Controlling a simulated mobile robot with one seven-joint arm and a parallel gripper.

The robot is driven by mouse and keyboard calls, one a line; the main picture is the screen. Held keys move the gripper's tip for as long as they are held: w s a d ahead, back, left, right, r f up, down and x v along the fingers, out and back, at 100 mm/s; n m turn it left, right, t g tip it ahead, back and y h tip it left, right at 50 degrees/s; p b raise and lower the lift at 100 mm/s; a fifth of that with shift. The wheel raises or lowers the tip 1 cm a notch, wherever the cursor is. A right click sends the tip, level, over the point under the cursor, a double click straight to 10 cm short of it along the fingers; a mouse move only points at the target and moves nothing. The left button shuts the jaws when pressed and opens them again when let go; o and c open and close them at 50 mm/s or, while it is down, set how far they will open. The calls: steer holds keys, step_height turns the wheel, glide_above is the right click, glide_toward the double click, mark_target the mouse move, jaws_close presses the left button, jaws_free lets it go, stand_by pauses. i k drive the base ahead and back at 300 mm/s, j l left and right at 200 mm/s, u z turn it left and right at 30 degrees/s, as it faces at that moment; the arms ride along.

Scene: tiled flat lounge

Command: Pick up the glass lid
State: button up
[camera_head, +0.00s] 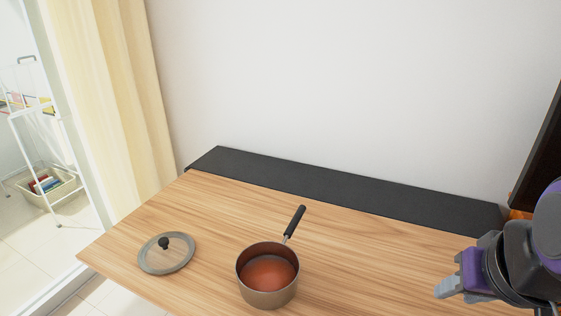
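The glass lid (183,260) lies flat on the left part of the wooden table, a round clear disc with a grey rim and a black knob (164,243) on top. My gripper (447,288) is at the lower right, well to the right of the lid and above the table's right part. Its grey fingertip points left. Only one side of the fingers shows, so I cannot see how far they are apart. Nothing shows held at the tip.
A saucepan (268,297) with reddish contents stands right of the lid, its black handle (294,221) pointing back. The wooden table (210,215) is bare around them. A black strip (300,181) runs along the wall. A yellow curtain (105,100) hangs at left.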

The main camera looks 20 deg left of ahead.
mark_target(167, 251)
steer(key=j+u, duration=0.2)
steer(key=u, duration=1.55)
steer(key=i+j+z, duration=0.15)
steer(key=j, duration=0.2)
steer(key=i+j+z, duration=0.3)
steer(key=j, duration=0.45)
steer(key=i+j+z, duration=0.15)
steer(key=i+j, duration=0.15)
steer(key=k+j, duration=0.05)
steer(key=j, duration=0.05)
